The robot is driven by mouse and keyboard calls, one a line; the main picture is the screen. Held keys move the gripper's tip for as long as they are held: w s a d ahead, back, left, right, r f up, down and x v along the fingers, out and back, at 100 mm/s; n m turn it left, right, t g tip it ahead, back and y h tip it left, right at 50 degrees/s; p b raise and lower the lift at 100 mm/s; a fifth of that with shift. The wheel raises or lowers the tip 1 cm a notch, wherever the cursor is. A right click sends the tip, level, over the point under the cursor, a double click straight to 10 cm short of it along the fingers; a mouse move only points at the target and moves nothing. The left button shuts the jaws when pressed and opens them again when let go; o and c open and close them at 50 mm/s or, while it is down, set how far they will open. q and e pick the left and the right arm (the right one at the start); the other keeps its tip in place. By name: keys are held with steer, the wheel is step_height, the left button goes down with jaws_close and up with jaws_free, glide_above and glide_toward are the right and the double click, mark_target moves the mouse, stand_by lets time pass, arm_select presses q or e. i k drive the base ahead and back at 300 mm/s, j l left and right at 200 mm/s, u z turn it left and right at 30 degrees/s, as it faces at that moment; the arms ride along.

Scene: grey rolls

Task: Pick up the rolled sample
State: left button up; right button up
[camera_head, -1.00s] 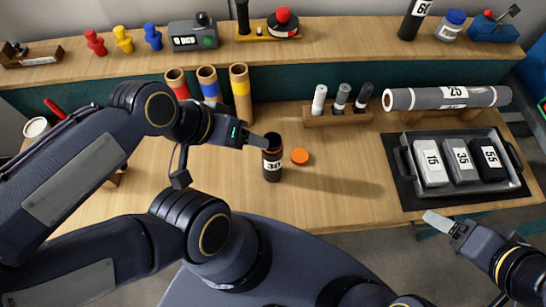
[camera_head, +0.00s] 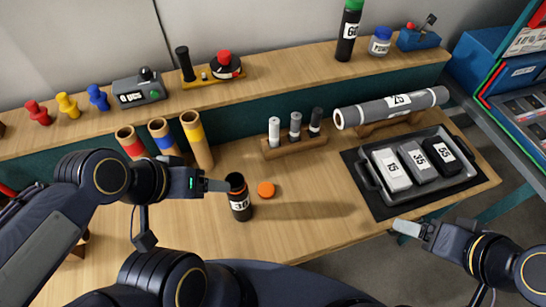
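The rolled sample, a grey roll marked 25 (camera_head: 385,108), lies on its side on a wooden cradle (camera_head: 390,125) at the back right of the bench. My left gripper (camera_head: 216,185) is at the rim of a black canister marked 30 (camera_head: 239,202); I cannot tell if they touch. My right gripper (camera_head: 407,228) is at the front edge of the bench, below the tray and well away from the roll. The fingers of both grippers show as single grey pieces, so their opening is unclear. Neither gripper is at the roll.
A dark tray (camera_head: 437,182) with grey and black blocks marked 15, 35 and 55 lies in front of the roll. A small rack (camera_head: 297,145) with three cylinders stands left of it. An orange cap (camera_head: 266,190) lies beside the canister. Bench between the cap and tray is bare.

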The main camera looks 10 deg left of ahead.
mark_target(316, 117)
steer(key=k+l+u, duration=0.15)
steer(key=u, duration=0.2)
steer(key=k+l+u, duration=0.1)
steer(key=u, duration=0.25)
steer(key=k+u, duration=0.35)
steer(key=i+l, duration=0.05)
